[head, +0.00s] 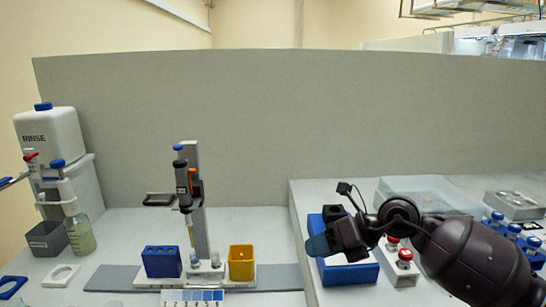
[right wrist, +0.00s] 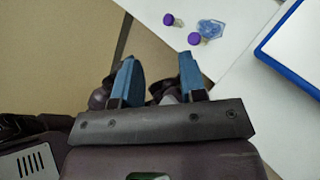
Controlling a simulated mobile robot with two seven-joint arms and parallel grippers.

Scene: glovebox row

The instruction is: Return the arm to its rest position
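My right arm reaches in from the lower right of the head view. In the right wrist view the two blue fingers of my right gripper (right wrist: 157,64) stand apart with a clear gap. I see nothing held between them. Dark parts, probably of my own body, show behind the fingers.
Red-topped pieces (head: 404,259) and a clear box (head: 410,190) stand close to my right arm. Blue-topped pieces (head: 514,231) stand at the far right. A dispensing stand (head: 198,215), blue block (head: 162,262), yellow cup (head: 241,262) and rinse bottle (head: 52,140) are left. Purple-capped vials (right wrist: 194,38) lie nearby.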

